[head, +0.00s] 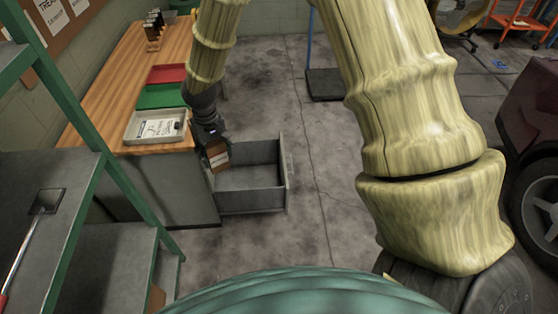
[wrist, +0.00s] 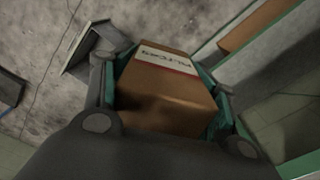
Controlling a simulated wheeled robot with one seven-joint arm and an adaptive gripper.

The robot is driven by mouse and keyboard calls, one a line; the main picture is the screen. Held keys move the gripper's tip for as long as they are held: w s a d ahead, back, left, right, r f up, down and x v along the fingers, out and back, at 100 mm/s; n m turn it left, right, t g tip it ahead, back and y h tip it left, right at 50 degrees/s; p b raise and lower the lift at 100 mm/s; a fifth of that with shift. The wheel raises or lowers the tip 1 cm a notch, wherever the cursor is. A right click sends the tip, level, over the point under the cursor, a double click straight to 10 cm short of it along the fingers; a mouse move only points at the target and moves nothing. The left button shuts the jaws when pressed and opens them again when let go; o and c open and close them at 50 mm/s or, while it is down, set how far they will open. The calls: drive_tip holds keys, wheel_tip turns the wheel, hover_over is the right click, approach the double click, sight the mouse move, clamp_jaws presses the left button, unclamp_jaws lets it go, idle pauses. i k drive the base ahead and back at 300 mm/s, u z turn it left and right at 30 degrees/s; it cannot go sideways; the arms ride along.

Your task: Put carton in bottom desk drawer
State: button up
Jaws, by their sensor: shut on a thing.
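The brown carton (wrist: 165,84), with a white label strip bearing dark lettering, is clamped between both fingers of my gripper (wrist: 163,105) in the wrist view. In the head view the carton (head: 217,155) shows small below my gripper (head: 212,140), at the left end of the open drawer. The grey bottom desk drawer (head: 262,210) is pulled out from the desk, and its visible floor is bare. The carton is over or just inside the drawer's desk end; I cannot tell how high it is above the drawer floor.
The wooden desk top (head: 112,87) holds a red tray (head: 166,74), a green tray (head: 161,96) and a pale tray with a paper (head: 155,128). A green-framed stair (head: 120,190) stands at the left front. Concrete floor (head: 330,180) is clear right of the drawer.

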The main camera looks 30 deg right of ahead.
sight(245, 187)
drive_tip(key=z, duration=0.35)
drive_tip(key=i, duration=1.3)
drive_tip(key=z, duration=0.05)
